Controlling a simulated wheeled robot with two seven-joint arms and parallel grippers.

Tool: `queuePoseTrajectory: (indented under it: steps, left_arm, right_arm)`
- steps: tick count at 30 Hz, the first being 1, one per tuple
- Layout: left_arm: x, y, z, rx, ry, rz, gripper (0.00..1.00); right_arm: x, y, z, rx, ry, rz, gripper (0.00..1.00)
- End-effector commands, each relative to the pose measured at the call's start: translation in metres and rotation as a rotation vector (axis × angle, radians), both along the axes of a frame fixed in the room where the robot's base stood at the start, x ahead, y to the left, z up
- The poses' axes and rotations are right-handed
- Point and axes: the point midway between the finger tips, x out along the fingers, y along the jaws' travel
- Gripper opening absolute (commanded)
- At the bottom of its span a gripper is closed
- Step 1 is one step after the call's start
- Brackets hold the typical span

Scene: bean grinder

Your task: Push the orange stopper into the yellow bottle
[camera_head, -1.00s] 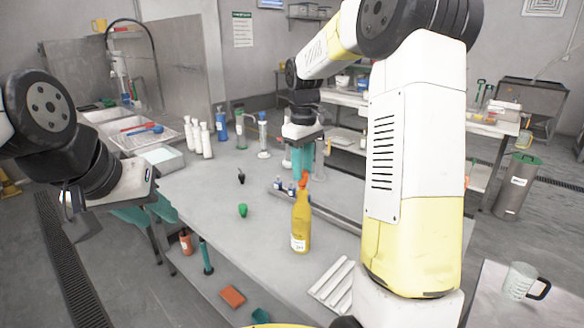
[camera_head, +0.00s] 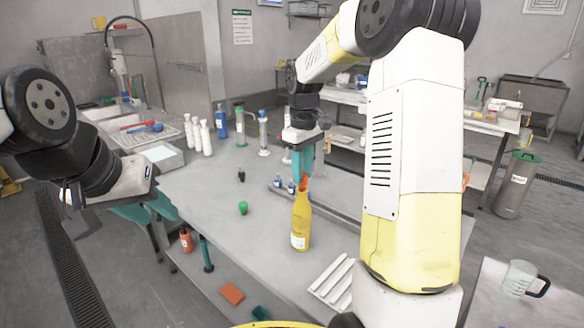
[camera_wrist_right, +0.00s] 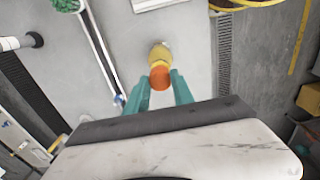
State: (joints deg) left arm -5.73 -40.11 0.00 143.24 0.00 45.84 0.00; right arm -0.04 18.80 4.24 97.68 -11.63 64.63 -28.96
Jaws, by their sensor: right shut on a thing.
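The yellow bottle (camera_head: 301,222) stands upright on the grey table in the head view. My right gripper (camera_head: 302,176) is directly above it, with teal fingers pointing down and shut on the orange stopper (camera_head: 303,185). The stopper is at the bottle's mouth; I cannot tell how far it is inside. In the right wrist view, the stopper (camera_wrist_right: 160,77) sits between the fingertips of the right gripper (camera_wrist_right: 160,88), with the yellow bottle (camera_wrist_right: 160,53) just beyond it. My left gripper (camera_head: 158,214) is empty beside the table's left edge, its fingers apart.
A green stopper (camera_head: 243,208) and a small dark piece (camera_head: 241,175) lie left of the bottle. A white ridged rack (camera_head: 334,281) is in front. White bottles (camera_head: 205,138) and a blue bottle (camera_head: 222,122) stand at the back left. The table between is clear.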

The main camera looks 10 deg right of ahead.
Motion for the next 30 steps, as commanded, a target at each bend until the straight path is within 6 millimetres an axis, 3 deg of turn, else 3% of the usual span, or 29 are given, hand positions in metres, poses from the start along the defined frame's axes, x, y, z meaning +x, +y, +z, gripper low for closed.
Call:
queuePoseTrajectory:
  steps: [22, 23, 24, 26, 30]
  left_arm:
    - [0.000, 0.000, 0.000, 0.000, 0.000, 0.000, 0.36]
    - [0.000, 0.000, 0.000, 0.000, 0.000, 0.000, 0.36]
    - [0.000, 0.000, 0.000, 0.000, 0.000, 0.000, 0.36]
    - [0.000, 0.000, 0.000, 0.000, 0.000, 0.000, 0.36]
    - [0.000, 0.000, 0.000, 0.000, 0.000, 0.000, 0.36]
  right_arm:
    - [-0.001, 0.000, -0.020, 0.000, 0.004, 0.000, 0.00]
    - [-0.001, 0.000, -0.020, -0.001, 0.003, 0.000, 0.33]
    - [-0.001, 0.000, -0.019, 0.000, 0.002, 0.000, 0.41]
    - [0.000, 0.000, -0.019, 0.000, 0.002, 0.000, 0.53]
    - [0.000, 0.000, -0.019, 0.000, 0.001, 0.000, 0.55]
